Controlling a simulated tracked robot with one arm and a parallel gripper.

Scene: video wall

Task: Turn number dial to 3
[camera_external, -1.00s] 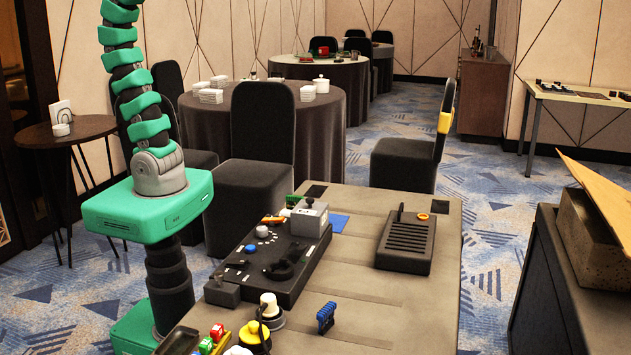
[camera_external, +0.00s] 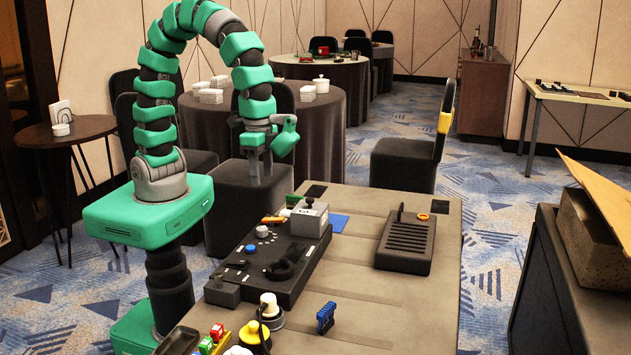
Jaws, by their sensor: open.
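A black control panel (camera_external: 285,283) lies on the grey table, with a blue knob, a white knob and a dark round dial (camera_external: 281,269) on its top. I cannot read any numbers, so I cannot tell which part is the number dial or where it points. My gripper (camera_external: 262,180) hangs from my arched green arm, pointing down. It is open and empty, in the air, above and to the left of the panel's far end in the picture, apart from it.
A grey box (camera_external: 309,220) stands at the panel's far end. A slotted black device (camera_external: 406,242) is to the right. A blue piece (camera_external: 326,317), a yellow-and-black knob (camera_external: 255,336) and a white-topped knob (camera_external: 270,311) are near the front. The table's middle right is clear.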

